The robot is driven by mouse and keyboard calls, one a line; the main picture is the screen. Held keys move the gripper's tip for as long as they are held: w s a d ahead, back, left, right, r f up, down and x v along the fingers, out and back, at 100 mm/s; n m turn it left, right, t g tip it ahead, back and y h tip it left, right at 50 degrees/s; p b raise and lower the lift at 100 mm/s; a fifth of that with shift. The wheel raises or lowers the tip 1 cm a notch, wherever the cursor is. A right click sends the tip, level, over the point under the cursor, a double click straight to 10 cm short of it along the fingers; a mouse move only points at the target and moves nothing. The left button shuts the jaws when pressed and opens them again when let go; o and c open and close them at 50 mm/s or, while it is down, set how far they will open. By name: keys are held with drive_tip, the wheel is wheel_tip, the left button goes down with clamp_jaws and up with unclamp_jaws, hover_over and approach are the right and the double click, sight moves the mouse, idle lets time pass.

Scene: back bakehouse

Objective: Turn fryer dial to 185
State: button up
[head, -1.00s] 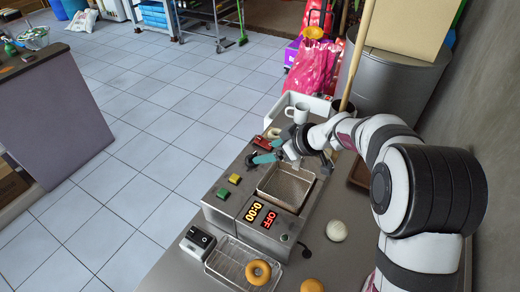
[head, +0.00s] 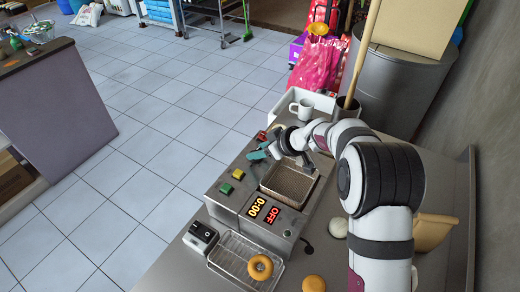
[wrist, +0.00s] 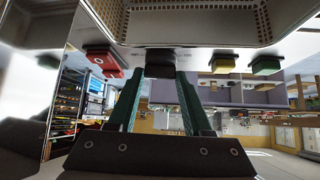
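The fryer (head: 235,205) stands on the counter, with an empty basket (head: 288,182) in its well. Its lit displays read 0:00 (head: 256,207) and OFF (head: 269,214).
A yellow button (head: 225,188) is beside the green one. A switch box (head: 200,236) and a wire rack (head: 225,260) with a doughnut (head: 260,267) stand in front. A dough ball (head: 338,227) and a white mug (head: 302,109) are nearby. The floor beyond the panel is clear.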

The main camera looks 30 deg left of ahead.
clamp_jaws()
drive_tip(key=m, duration=0.1)
drive_tip(key=m+t, duration=0.2)
drive_tip(key=shift+s+a+h, duration=0.1)
drive_tip(key=shift+s+h, duration=0.15)
drive_tip(key=shift+h, duration=0.15)
drive_tip(key=shift+s+a+m+t+h, duration=0.15)
drive_tip(key=shift+m+t+h, duration=0.35)
drive_tip(key=shift+m+t, duration=0.7)
drive_tip(key=shift+m, duration=0.5)
drive_tip(key=shift+r, duration=0.1)
drive_tip(key=o, duration=0.8)
unclamp_jaws()
drive_tip(key=shift+o, duration=0.2)
